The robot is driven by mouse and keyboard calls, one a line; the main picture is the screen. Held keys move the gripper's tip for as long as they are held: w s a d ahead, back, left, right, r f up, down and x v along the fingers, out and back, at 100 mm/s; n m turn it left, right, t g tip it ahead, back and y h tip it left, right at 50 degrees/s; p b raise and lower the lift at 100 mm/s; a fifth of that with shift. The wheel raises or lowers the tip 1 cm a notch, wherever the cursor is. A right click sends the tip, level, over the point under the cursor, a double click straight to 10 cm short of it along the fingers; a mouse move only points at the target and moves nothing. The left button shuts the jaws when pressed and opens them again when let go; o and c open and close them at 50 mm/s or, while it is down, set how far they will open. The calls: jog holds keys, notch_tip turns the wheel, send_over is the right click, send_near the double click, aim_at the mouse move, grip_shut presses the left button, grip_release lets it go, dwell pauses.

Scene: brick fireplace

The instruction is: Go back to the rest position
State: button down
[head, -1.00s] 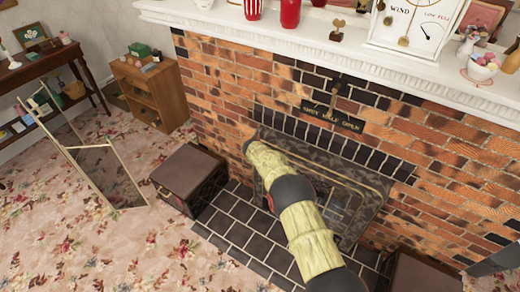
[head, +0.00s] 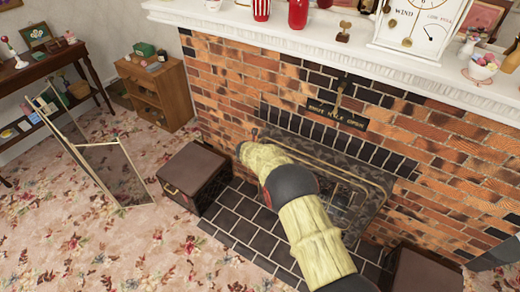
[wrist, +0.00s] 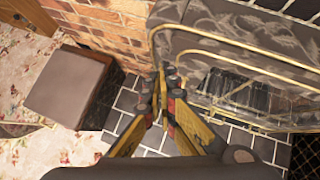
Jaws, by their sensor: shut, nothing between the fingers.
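My gripper (wrist: 161,92) shows in the wrist view with its two yellow-and-black fingers together and nothing between them. It is above the dark tiled hearth (wrist: 135,101), in front of the fireplace. In the head view my arm reaches forward over the hearth (head: 240,221) toward the fireplace insert (head: 325,163). The gripper is mostly hidden behind the arm there. No object is held.
A dark brown box (head: 190,175) stands at the hearth's left end, also seen in the wrist view (wrist: 68,84). Another dark box (head: 425,272) is at the right. A folding mirror (head: 115,172) stands farther left. The white mantel (head: 330,38) holds ornaments. Open carpet lies front left.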

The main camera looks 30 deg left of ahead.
jog(key=shift+v, duration=0.8)
jog(key=shift+a, duration=0.15)
